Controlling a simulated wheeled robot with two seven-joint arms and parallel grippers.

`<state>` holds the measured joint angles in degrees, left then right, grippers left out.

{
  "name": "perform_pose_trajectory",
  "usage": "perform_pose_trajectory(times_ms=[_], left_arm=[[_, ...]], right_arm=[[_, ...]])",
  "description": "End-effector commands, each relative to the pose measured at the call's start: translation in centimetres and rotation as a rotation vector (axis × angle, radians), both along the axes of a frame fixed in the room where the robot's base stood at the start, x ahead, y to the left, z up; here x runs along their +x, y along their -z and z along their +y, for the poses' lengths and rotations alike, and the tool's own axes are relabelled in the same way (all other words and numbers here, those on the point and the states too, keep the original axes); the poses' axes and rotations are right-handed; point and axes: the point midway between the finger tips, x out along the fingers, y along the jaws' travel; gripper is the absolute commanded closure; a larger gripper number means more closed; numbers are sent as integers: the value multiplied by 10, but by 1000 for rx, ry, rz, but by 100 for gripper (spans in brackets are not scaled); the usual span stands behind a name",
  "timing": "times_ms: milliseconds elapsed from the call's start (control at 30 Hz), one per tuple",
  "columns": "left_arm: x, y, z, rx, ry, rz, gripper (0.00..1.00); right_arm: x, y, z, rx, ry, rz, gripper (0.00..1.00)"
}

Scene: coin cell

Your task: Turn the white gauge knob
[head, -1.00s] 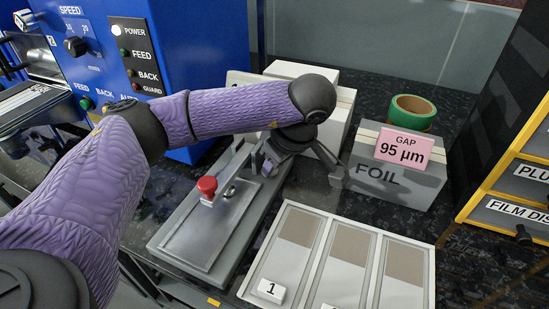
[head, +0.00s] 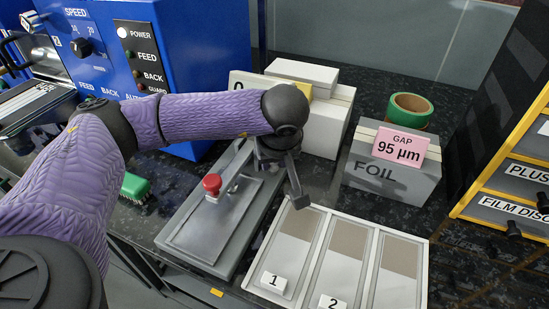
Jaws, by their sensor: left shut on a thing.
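My left gripper (head: 280,180) hangs beside the right edge of a grey plate fixture (head: 168,238). It points down near the top of a numbered tray. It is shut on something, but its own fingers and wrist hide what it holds. A red knob (head: 212,184) stands on the fixture, left of the gripper and apart from it. A small pale knob-like part (head: 31,20) shows at the top left by the blue machine; I cannot tell if it is the white gauge knob. My right gripper is not in view.
The blue machine (head: 195,50) stands at the back left. White boxes (head: 330,115) stand behind the gripper. A grey FOIL box (head: 385,180) with a pink GAP 95 µm card and green tape roll (head: 408,108) is to the right. The numbered tray (head: 364,230) lies in front. Yellow-edged drawers (head: 515,190) are far right.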

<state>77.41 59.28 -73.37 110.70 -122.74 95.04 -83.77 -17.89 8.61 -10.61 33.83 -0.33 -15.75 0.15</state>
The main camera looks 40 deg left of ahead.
Motion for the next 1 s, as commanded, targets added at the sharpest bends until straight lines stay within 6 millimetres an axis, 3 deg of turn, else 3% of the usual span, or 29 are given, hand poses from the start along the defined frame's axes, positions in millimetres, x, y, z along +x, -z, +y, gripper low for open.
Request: perform_pose_trajectory(times_ms=[467, 500, 633, 667, 1000], left_arm=[[0, 0, 0, 0, 15, 1, 100], [0, 0, 0, 0, 15, 1, 64], [0, 0, 0, -1, 14, 1, 37], [0, 0, 0, -1, 14, 1, 33], [-1, 0, 1, 2, 12, 2, 33]], right_arm=[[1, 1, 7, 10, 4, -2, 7], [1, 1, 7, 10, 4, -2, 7], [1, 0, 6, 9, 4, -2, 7], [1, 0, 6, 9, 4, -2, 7], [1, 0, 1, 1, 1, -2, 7]])
